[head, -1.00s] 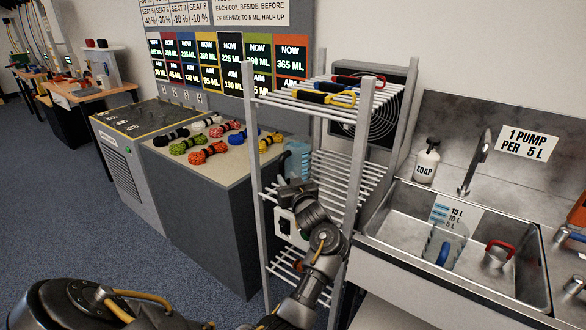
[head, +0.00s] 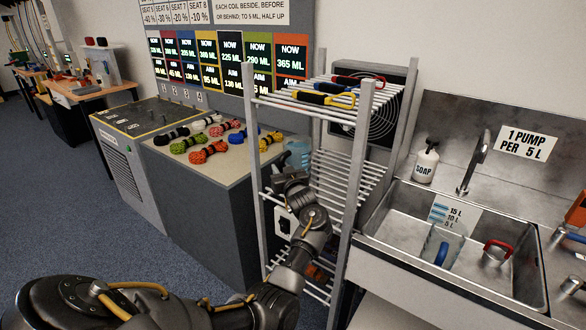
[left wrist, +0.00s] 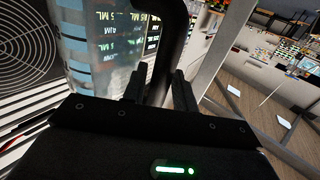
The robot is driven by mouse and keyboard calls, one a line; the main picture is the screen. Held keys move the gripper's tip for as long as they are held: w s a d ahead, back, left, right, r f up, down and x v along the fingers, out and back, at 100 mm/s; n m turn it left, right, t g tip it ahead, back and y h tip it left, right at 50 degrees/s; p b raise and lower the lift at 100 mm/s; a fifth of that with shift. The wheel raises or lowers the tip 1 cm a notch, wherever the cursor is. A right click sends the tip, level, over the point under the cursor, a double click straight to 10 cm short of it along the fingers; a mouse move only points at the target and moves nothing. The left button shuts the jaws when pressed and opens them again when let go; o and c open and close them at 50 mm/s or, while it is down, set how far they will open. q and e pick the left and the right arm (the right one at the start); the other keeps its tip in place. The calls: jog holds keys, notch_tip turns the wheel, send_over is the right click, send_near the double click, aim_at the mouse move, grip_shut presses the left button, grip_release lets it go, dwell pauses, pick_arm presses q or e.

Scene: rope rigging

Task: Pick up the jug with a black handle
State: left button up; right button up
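The clear jug (head: 300,152) with blue marks stands on the rack's middle level, partly hidden by a rack post and my gripper. In the left wrist view the jug (left wrist: 92,45) fills the upper left, and its black handle (left wrist: 172,40) comes down between my fingers. My left gripper (head: 286,172) is at the handle side of the jug. Its fingers (left wrist: 159,88) are apart, one on each side of the handle, with a small gap showing. Whether either finger touches the handle is unclear. My right gripper is out of view.
The rack's white posts (head: 354,190) stand close around my left arm. Coloured rope coils (head: 208,151) lie on the cabinet to the left. The sink (head: 400,226) at right holds another clear jug (head: 455,238) with a blue handle and a red-handled pot (head: 495,252).

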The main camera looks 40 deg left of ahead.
pick_arm(q)
grip_shut()
jog(key=shift+f, duration=0.1)
dwell(1.1)
jog(key=shift+w+r, duration=0.1)
jog(key=shift+r, duration=0.1)
